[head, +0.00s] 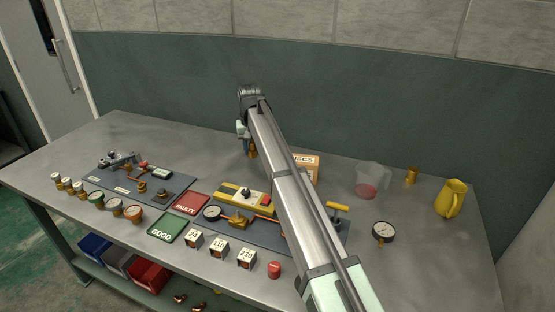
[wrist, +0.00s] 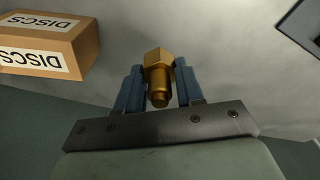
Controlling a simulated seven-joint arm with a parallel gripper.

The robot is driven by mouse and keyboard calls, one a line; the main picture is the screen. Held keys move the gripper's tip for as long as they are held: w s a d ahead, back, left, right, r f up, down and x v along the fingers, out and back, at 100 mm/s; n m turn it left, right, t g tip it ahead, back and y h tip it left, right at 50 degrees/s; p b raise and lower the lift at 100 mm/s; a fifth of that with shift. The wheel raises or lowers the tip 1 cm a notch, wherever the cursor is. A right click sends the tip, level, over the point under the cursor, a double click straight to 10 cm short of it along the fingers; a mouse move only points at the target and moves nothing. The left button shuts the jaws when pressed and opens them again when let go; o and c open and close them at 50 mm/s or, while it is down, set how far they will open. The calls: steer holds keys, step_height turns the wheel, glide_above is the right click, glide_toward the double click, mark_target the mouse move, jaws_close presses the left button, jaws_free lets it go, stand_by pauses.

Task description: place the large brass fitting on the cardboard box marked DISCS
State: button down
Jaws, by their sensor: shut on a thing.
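My gripper (wrist: 158,88) is shut on a brass fitting (wrist: 158,62), which has a hexagonal head and a narrower round end, between its two blue fingers. In the head view the fitting (head: 253,153) shows small beside my arm, partly hidden. The cardboard box marked DISCS (wrist: 84,47) is at the upper left of the wrist view, apart from the fitting. In the head view the box (head: 312,162) stands at the back of the bench, its left part hidden behind my arm.
A clear jug (head: 371,180) with red contents, a small brass cylinder (head: 411,176) and a yellow pitcher (head: 451,198) stand right of the box. A dark gauge (head: 383,231) lies nearer. Panels with valves, red (head: 192,203) and green (head: 167,228) mats and numbered blocks fill the front. The back left is clear.

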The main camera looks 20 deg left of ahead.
steer(key=shift+m, duration=0.7)
steer(key=w+d+r, duration=0.1)
steer(key=w+d, duration=0.1)
steer(key=d, duration=0.1)
steer(key=w+d+r, duration=0.2)
steer(key=d, duration=0.1)
steer(key=w+d+r, duration=0.2)
steer(key=d, duration=0.1)
steer(key=shift+w+d, duration=0.3)
steer(key=shift+d, duration=0.1)
step_height(320, 180, up, 4)
glide_above(300, 158)
steer(key=w, duration=0.1)
steer(key=shift+s+d+f+n, duration=0.2)
steer(key=shift+f+n, duration=0.45)
steer(key=shift+f, duration=1)
steer(key=shift+s+a+f+n, duration=0.1)
steer(key=shift+s+f+n, duration=0.35)
steer(key=shift+f, duration=1.2)
steer(key=shift+s+d+f+n, duration=0.1)
steer(key=shift+f+n, duration=0.7)
steer(key=shift+f, duration=0.85)
steer(key=c, duration=0.7)
jaws_free()
steer(key=shift+f, duration=0.1)
step_height(300, 158, up, 12)
steer(key=shift+s+d, duration=0.45)
